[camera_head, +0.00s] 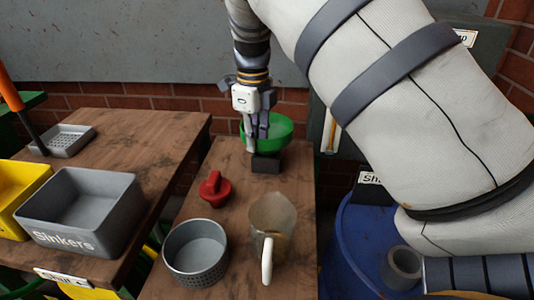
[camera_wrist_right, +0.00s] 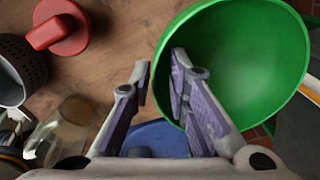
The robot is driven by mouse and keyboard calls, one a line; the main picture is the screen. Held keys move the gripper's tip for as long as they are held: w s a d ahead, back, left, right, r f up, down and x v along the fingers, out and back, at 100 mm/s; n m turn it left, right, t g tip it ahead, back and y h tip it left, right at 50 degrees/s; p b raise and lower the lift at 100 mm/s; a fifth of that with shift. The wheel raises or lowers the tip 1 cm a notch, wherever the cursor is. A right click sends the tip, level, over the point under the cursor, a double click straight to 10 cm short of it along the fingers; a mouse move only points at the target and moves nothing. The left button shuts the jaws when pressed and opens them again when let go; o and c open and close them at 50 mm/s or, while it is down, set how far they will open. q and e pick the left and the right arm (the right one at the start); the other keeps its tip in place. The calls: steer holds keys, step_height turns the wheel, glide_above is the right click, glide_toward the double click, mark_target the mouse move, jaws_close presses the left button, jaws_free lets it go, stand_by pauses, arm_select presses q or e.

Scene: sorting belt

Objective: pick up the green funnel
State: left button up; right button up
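The green funnel (camera_head: 280,132) is at the far end of the narrow wooden table, behind a small black block (camera_head: 266,164). My right gripper (camera_head: 258,145) points down at its near-left side and partly hides it. In the right wrist view, the funnel (camera_wrist_right: 255,60) shows its wide open bowl. There my right gripper (camera_wrist_right: 160,62) is open, with one finger outside the rim and the other over the bowl. The rim's edge lies between the fingertips. I cannot tell whether either finger touches it. My left gripper is not in view.
A red knobbed piece (camera_head: 214,190), a grey perforated cup (camera_head: 195,252) and a clear jug (camera_head: 272,222) stand on the same table. A grey "Sinkers" bin (camera_head: 85,205) is on the left table. A blue barrel (camera_head: 345,245) stands to the right.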

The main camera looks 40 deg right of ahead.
jaws_close()
step_height(320, 180, up, 10)
steer(key=shift+r, duration=0.1)
stand_by(0.6)
